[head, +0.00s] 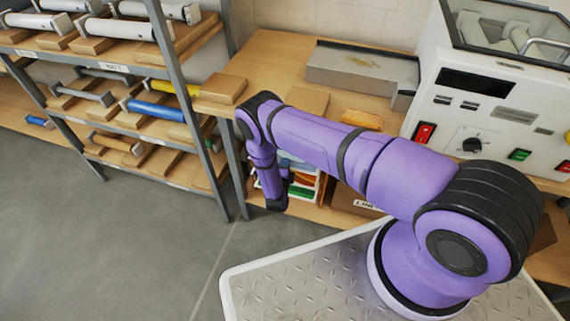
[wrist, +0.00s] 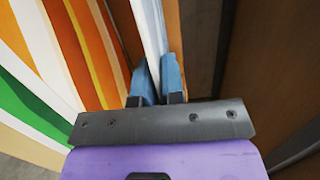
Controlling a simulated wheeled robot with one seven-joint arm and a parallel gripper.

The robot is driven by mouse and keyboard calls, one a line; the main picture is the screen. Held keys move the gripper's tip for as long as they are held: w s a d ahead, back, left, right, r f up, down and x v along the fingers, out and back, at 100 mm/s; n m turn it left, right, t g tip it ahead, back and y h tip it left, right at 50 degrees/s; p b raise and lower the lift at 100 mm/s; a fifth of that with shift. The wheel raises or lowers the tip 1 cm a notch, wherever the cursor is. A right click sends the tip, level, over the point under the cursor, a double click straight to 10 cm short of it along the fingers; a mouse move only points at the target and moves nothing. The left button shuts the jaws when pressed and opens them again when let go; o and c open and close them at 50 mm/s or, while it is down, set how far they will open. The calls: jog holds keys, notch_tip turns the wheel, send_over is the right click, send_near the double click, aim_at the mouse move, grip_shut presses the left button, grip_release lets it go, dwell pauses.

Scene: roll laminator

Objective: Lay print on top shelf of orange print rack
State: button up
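My gripper (wrist: 158,70) shows in the wrist view with two blue fingers close together. A thin white upright edge (wrist: 150,28) runs down between them. I cannot tell whether the fingers press on it or what it belongs to. Striped orange, white and green surfaces (wrist: 60,45) fill the left of the wrist view. In the head view, my forearm reaches down at the bench's left end, beside a white-framed holder with red, orange and green items (head: 303,182) under the bench. The fingers are hidden there. I cannot make out the orange print rack or a separate print for certain.
A wooden bench (head: 272,62) carries a white laminator (head: 485,115), a grey box-like unit (head: 362,70) and flat wooden blocks. A metal shelf unit (head: 172,65) with rolls stands left. Brown boards (wrist: 292,70) flank the gripper's right. Floor at front left is clear.

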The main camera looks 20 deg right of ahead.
jog(key=shift+o, duration=1.3)
jog(key=shift+r, duration=0.2)
jog(key=v, duration=1.2)
jog(key=shift+f, duration=0.1)
